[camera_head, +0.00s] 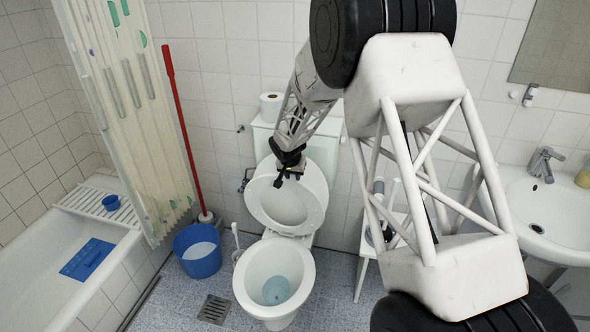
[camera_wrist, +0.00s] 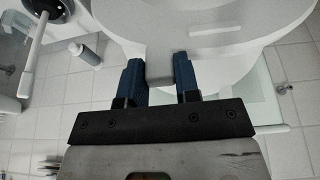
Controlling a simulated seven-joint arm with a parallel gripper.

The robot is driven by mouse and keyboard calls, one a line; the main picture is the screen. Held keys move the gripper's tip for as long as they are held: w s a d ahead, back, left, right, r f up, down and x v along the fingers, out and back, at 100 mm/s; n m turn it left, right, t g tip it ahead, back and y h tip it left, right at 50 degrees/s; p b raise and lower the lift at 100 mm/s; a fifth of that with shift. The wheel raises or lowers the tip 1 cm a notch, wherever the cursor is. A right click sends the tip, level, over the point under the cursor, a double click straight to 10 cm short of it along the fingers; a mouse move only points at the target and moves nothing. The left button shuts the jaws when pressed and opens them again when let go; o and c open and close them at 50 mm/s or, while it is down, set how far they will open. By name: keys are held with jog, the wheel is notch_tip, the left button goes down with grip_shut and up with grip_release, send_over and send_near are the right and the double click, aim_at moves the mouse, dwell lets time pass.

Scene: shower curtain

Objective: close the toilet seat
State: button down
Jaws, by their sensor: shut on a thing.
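The toilet (camera_head: 273,277) stands in the middle of the head view with its bowl uncovered. Its white seat (camera_head: 316,211) is raised and leans back toward the cistern. My gripper (camera_head: 287,177) is at the upper part of the raised seat. In the wrist view the two blue fingers of my gripper (camera_wrist: 160,76) are on either side of a pale edge of the seat (camera_wrist: 157,45), shut on it. The exact contact at the fingertips is partly hidden by the seat edge.
The cistern (camera_head: 333,127) with a toilet roll (camera_head: 271,106) is behind the seat. A blue bucket (camera_head: 198,252), a red-handled mop (camera_head: 181,125) and a toilet brush (camera_head: 236,238) stand left. A small white stand (camera_head: 364,266) is close on the right, before the washbasin (camera_head: 553,215).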

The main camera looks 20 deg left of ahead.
jog(key=shift+s+d+f+t, duration=0.1)
jog(key=shift+s+f+t, duration=0.1)
jog(key=shift+s, duration=0.5)
jog(key=shift+s+f+t, duration=0.1)
jog(key=shift+s+f, duration=0.1)
jog(key=shift+s, duration=0.45)
